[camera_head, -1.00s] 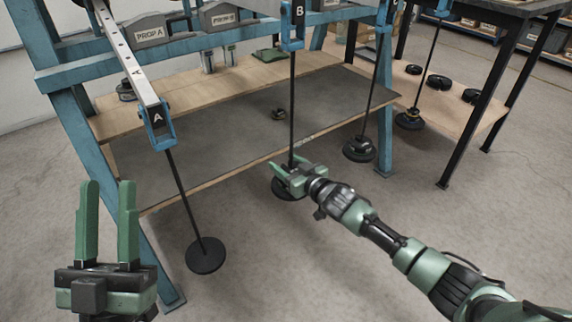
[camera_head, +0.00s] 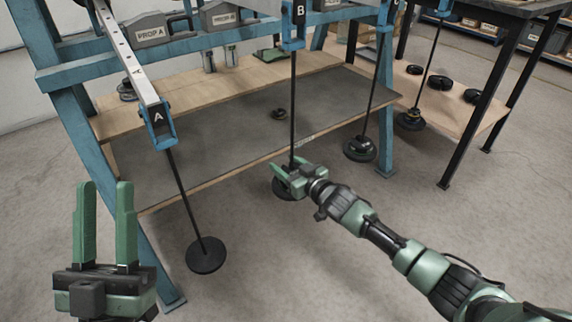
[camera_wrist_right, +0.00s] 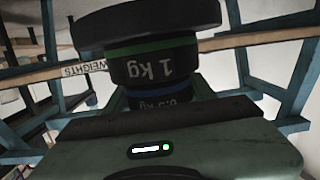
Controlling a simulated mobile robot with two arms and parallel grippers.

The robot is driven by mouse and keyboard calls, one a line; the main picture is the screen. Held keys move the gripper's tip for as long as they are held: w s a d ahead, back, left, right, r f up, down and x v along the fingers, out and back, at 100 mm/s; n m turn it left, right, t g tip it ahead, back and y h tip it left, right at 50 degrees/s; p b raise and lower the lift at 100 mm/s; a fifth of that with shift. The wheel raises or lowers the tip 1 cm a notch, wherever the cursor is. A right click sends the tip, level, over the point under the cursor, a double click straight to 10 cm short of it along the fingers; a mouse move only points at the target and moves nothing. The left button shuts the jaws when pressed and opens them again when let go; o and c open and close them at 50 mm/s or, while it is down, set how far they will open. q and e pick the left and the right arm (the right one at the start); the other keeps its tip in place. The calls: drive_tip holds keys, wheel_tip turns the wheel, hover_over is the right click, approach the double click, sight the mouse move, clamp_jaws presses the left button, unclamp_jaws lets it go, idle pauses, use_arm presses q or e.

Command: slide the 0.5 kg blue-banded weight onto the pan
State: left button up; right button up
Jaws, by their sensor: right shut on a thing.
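The blue-banded 0.5 kg weight (camera_wrist_right: 160,103) shows upside down in the right wrist view, partly hidden by my gripper body. It lies right against a green-banded 1 kg weight (camera_wrist_right: 155,67). Beyond that is the wide dark disc of the pan (camera_wrist_right: 148,24). In the head view the pan (camera_head: 284,193) hangs at the foot of rod B, mostly behind my right gripper (camera_head: 284,179). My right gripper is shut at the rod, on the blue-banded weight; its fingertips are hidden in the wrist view. My left gripper (camera_head: 104,190) is open and empty at the lower left.
Hanger A's empty disc (camera_head: 206,255) hangs low at the left. The workbench shelf (camera_head: 230,145) lies behind rod B. The floor in front is clear.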

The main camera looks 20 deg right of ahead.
idle(0.3)
drive_tip(key=o, duration=1.7)
drive_tip(key=shift+o, duration=0.2)
drive_tip(key=shift+f, duration=0.15)
